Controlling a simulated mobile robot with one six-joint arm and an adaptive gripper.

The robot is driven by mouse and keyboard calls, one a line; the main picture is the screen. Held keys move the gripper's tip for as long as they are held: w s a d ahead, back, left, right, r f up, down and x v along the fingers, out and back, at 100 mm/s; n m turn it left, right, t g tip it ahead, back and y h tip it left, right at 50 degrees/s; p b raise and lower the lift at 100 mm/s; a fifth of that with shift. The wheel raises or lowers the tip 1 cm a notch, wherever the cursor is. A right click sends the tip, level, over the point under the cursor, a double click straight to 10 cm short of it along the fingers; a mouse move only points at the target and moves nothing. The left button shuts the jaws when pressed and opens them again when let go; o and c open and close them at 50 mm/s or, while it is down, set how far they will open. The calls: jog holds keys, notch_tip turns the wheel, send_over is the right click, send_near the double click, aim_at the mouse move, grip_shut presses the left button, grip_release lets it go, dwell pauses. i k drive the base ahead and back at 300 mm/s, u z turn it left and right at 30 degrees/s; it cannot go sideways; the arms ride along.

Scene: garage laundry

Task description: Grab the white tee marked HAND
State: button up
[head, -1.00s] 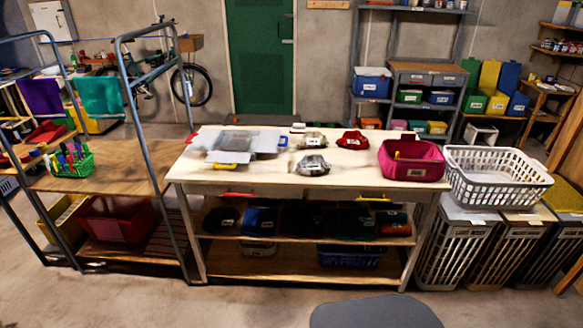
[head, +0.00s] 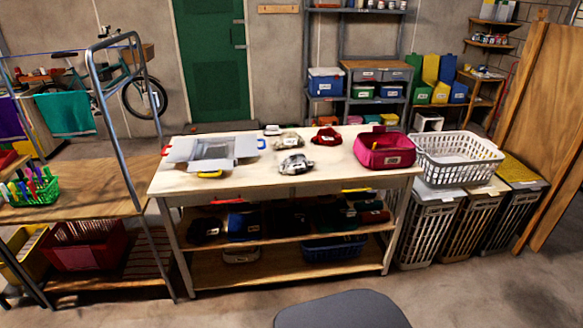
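Several folded cloth bundles with small labels lie on the white-topped worktable (head: 240,182). One pale bundle (head: 290,142) lies near the middle. A grey-and-white bundle (head: 296,164) lies nearer the front edge, and a red bundle (head: 326,136) lies to the right. A small pale item (head: 272,130) sits near the back edge. The labels are too small to read, so I cannot tell which is the white tee marked HAND. My gripper is not in view.
An open grey box (head: 213,153) with flaps and a pink bin (head: 384,150) stand on the table. Dark bundles fill the shelf below. A white basket (head: 457,157) sits on hampers at right; a metal rack (head: 135,120) stands left. The floor in front is mostly clear.

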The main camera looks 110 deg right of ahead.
aim_at(293, 163)
jog(key=z, duration=0.6)
jog(key=i, duration=0.1)
jog(key=z, duration=2.8)
jog(key=i, duration=0.9)
